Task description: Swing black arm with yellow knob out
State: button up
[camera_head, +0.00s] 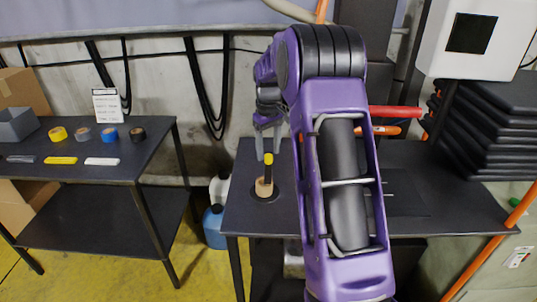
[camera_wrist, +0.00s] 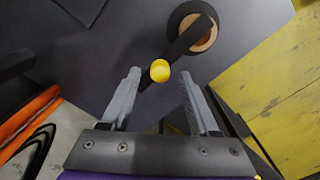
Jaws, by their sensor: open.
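The black arm (camera_wrist: 184,42) is a flat bar on a round wooden hub with a black base (camera_wrist: 178,18), set on the dark table. In the wrist view it slants down-left to its yellow knob (camera_wrist: 160,70). In the head view the yellow knob (camera_head: 269,158) shows just below my gripper (camera_head: 268,150), above the wooden hub (camera_head: 264,187). My gripper (camera_wrist: 160,76) is open. Its two fingers stand on either side of the knob in the wrist view, with gaps on both sides. Whether the fingertips are level with the knob is not clear.
The dark table (camera_head: 245,215) carries black stacked pads (camera_head: 490,125) at right. A red-orange tool (camera_head: 385,130) is partly hidden behind my arm. A second table (camera_head: 150,140) with tape rolls stands left. A blue jug (camera_head: 214,228) stands on the floor between.

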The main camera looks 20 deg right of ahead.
jog(key=shift+f, duration=0.75)
grip_shut()
dwell(0.9)
